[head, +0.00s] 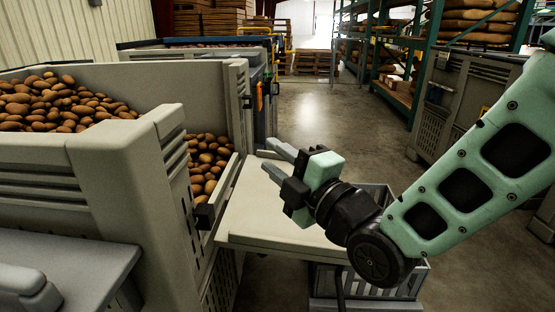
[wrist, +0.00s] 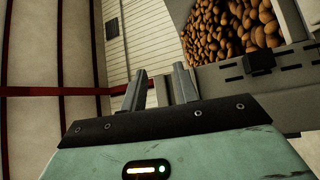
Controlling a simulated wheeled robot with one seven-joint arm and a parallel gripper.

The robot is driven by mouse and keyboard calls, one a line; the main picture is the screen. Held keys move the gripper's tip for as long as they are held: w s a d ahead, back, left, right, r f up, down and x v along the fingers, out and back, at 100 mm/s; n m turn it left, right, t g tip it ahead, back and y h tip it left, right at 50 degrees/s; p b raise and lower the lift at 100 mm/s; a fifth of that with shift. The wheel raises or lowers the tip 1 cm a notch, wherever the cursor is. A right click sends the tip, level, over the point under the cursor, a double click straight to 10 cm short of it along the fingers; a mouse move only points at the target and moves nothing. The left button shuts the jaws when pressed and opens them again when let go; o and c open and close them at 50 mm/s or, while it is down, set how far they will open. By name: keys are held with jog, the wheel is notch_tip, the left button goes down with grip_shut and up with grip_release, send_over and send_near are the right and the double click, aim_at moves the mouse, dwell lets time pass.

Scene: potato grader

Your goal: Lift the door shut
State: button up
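The door (head: 275,220) is a pale flat panel. It sticks out roughly level from the side opening of the grey potato bin (head: 130,135), so it is down and open. Potatoes (head: 207,165) show in the opening, and they also show in the wrist view (wrist: 235,30). My gripper (head: 275,160) is over the far part of the door, its fingers pointing toward the bin. The two fingers are apart with nothing between them, also in the wrist view (wrist: 160,88). I cannot tell whether they touch the door. My wrist hides part of the panel.
A dark block (head: 204,215) sits at the opening's near lower corner. A grey slatted crate (head: 385,275) stands under and right of the door. More bins (head: 200,48) stand behind. Shelving (head: 420,60) and a grey bin (head: 460,100) line the right. The aisle floor (head: 325,115) is clear.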

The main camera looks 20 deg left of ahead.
dwell(0.3)
jog(key=shift+b+v, duration=8.7)
jog(key=shift+b, duration=0.6)
